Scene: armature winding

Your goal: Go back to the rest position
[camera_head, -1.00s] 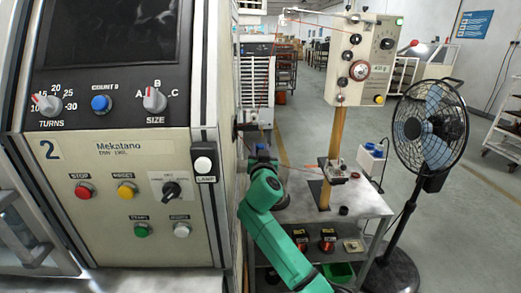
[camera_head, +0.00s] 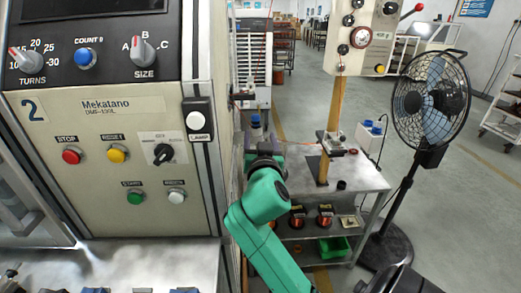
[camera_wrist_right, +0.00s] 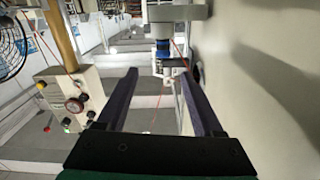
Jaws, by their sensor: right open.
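My right arm, green with a dark wrist, rises in the head view between the machine (camera_head: 95,110) and the metal table (camera_head: 365,178). Its gripper (camera_wrist_right: 158,85) shows best in the right wrist view, where the two dark fingers stand wide apart with nothing between them. In the head view the fingers cannot be made out. The pale side wall of the machine (camera_wrist_right: 270,75) runs along the right of the wrist view, beside the fingers. A fitting with a blue band (camera_wrist_right: 163,48) shows beyond the fingertips. My left gripper is out of view.
A black fan (camera_head: 432,105) on a stand is right of the table. A wooden post (camera_head: 333,125) on the table bears a control box (camera_head: 357,35). The floor at right has free room.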

